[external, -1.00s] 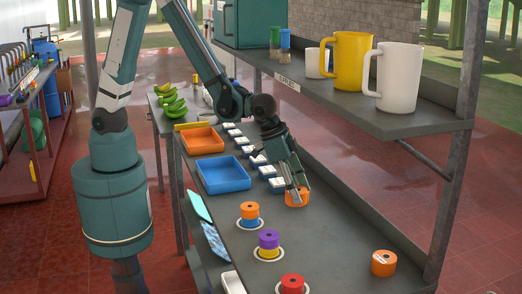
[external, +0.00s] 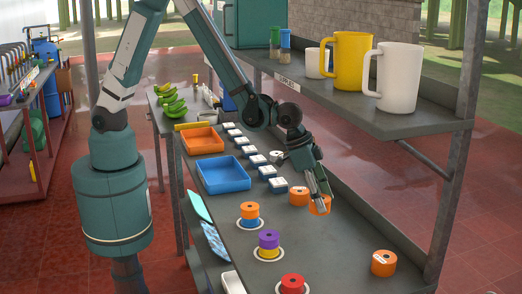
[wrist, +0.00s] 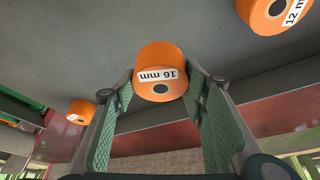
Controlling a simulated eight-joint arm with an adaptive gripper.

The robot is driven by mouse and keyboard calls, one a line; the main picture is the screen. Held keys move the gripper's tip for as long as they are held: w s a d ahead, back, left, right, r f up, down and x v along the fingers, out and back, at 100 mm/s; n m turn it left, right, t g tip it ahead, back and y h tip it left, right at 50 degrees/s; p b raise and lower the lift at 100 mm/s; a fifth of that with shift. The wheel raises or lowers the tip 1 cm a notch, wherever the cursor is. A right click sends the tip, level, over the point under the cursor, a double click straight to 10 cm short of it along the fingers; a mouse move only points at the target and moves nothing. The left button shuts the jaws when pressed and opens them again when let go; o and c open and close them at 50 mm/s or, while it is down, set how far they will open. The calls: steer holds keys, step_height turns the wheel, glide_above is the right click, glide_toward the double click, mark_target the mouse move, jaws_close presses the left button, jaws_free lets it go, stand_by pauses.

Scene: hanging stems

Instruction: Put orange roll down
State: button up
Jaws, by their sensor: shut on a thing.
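My gripper (external: 318,200) is shut on an orange roll (external: 321,205) at the right part of the bench. In the wrist view, this orange roll (wrist: 160,72) sits between the two green-padded fingers, its "16 mm" label upside down. I cannot tell whether it touches the bench. A second orange roll (external: 299,196) stands just left of it. A third orange roll (external: 383,263) stands apart near the right bench edge. In the wrist view, one labelled "12 m…" (wrist: 277,10) is at the top right and another (wrist: 82,113) is at the left.
A purple-on-yellow stack (external: 268,245), an orange-on-blue stack (external: 250,215) and a red roll (external: 291,284) stand on white rings at the front left. Blue (external: 224,175) and orange (external: 203,140) trays lie further back. A shelf with mugs (external: 398,78) overhangs the bench's right side.

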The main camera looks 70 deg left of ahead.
steer(key=shift+f, duration=0.1)
steer(key=shift+f+b, duration=0.85)
steer(key=shift+f, duration=1.4)
steer(key=shift+f, duration=0.15)
steer(key=o, duration=0.9)
steer(key=shift+o, duration=0.2)
steer(key=shift+r, duration=0.3)
steer(key=v, duration=1.1)
steer(key=shift+s+r, duration=0.15)
steer(key=shift+r, duration=0.2)
steer(key=shift+a, duration=0.1)
